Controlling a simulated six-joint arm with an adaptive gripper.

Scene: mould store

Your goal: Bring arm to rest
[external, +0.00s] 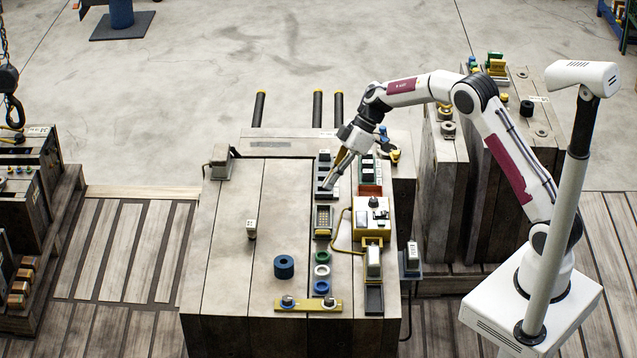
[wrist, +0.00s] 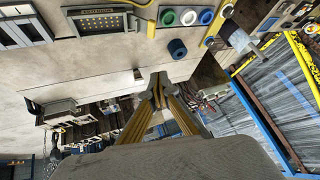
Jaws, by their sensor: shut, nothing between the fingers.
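My gripper (external: 332,180) hangs over the right part of the workbench top (external: 223,230), beside the row of small devices, pointing down and to the left. In the wrist view my gripper (wrist: 159,88) has its yellow-sided fingers together at the tips, with nothing between them. My arm reaches in from its white base at the right of the external view. Whether the fingertips touch anything below cannot be told.
A yellow box device (external: 371,218), a blue ring (external: 284,267), a small white-and-dark block (external: 251,229) and a yellow bar (external: 308,305) are on the bench. A grey post stands in front of my base. The bench's left half is mostly clear.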

